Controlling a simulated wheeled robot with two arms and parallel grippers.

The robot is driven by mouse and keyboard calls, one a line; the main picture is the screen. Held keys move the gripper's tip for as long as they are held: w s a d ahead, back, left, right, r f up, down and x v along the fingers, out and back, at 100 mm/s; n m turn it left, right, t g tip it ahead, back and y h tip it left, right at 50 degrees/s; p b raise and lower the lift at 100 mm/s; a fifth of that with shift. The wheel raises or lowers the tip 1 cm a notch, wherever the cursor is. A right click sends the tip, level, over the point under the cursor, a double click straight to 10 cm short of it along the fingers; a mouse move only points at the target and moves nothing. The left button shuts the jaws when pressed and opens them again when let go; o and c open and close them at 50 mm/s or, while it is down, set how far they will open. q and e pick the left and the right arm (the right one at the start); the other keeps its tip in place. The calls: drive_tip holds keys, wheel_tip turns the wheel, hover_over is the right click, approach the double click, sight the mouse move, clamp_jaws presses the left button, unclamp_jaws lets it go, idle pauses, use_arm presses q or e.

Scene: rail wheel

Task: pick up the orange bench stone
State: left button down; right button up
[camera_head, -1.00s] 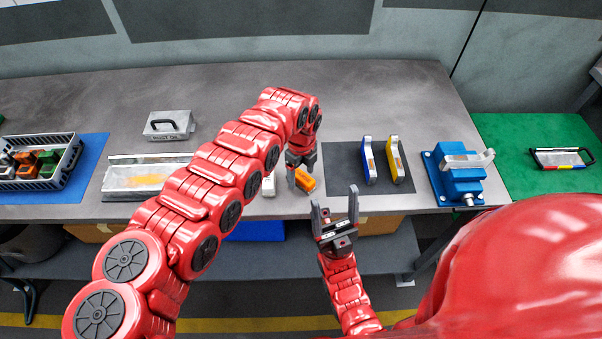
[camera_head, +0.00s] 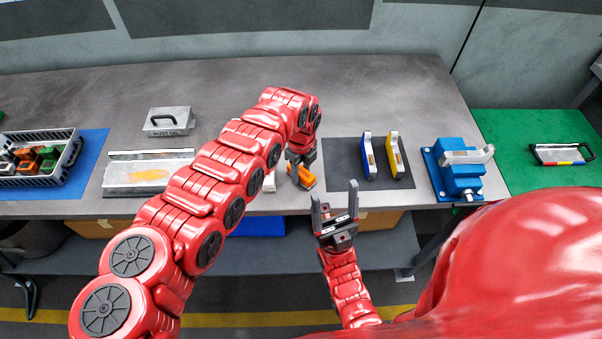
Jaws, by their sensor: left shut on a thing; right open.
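The orange bench stone (camera_head: 303,177) is at the front part of the grey bench, left of the dark mat. My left gripper (camera_head: 295,171) points down and is shut on the orange bench stone; its fingers cover part of the stone. I cannot tell whether the stone touches the bench top. My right gripper (camera_head: 335,203) is open and empty, in front of the bench edge, with its fingers pointing up in the picture.
A dark mat (camera_head: 345,155) holds a blue-handled tool (camera_head: 368,156) and a yellow-handled tool (camera_head: 395,157). A blue vise (camera_head: 455,172) stands to the right. A white tray (camera_head: 120,185), a grey metal box (camera_head: 168,122) and a grey crate (camera_head: 58,178) are left. A pale block (camera_head: 269,182) is close beside my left gripper.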

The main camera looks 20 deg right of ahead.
sight(301, 170)
use_arm(q)
drive_tip(key=shift+r, duration=0.1)
wheel_tip(301, 170, up, 9)
drive_tip(key=b, duration=0.4)
drive_tip(key=shift+d, duration=0.1)
drive_tip(key=shift+r, duration=0.45)
